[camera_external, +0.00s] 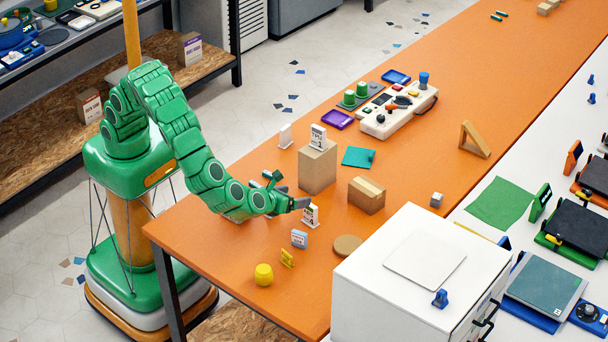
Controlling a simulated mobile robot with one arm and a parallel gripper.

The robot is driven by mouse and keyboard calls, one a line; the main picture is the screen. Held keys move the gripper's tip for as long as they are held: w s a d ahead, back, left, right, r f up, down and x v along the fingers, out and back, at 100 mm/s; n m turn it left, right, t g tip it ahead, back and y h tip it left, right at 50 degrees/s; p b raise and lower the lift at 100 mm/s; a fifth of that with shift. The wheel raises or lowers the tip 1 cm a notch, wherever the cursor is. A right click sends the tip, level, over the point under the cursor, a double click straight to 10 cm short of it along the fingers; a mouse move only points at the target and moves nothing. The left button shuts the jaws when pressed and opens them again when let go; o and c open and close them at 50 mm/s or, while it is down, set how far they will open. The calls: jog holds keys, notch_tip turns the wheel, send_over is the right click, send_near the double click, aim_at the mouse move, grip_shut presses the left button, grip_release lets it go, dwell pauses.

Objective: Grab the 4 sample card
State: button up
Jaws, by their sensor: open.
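A small white sample card (311,217) stands upright on the orange table, with dark print that seems to include a 4. My gripper (288,192) is open, low over the table just left of this card. One dark fingertip is close to the card's upper left edge; I cannot tell whether they touch. Another white card (318,137) with a printed number stands on top of a tall cardboard box. A third white card (286,136) stands behind that box, and a pale bluish card (299,239) stands nearer the front.
A tall cardboard box (317,171) and a lower box (366,196) stand behind the gripper. Yellow pieces (264,274) and a round brown disc (347,245) lie in front. A white drawer cabinet (400,285) blocks the front right. A control panel (398,110) sits farther back.

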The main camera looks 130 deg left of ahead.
aim_at(314, 206)
jog(key=shift+w+d+f+m+t, duration=0.2)
jog(key=shift+w+d+f+m, duration=0.15)
jog(key=shift+w+f, duration=0.25)
jog(key=shift+w+d+f+m+t, duration=0.2)
jog(key=shift+w+f+m, duration=0.2)
jog(key=shift+f, duration=0.25)
jog(key=shift+a+f, duration=0.1)
jog(key=shift+w+x, duration=0.15)
jog(key=shift+x, duration=1.1)
jog(key=shift+w+x, duration=0.15)
jog(key=shift+x, duration=1.1)
jog(key=shift+w+x, duration=0.2)
jog(key=shift+x, duration=1.05)
jog(key=c, duration=1)
jog(key=shift+c, duration=0.2)
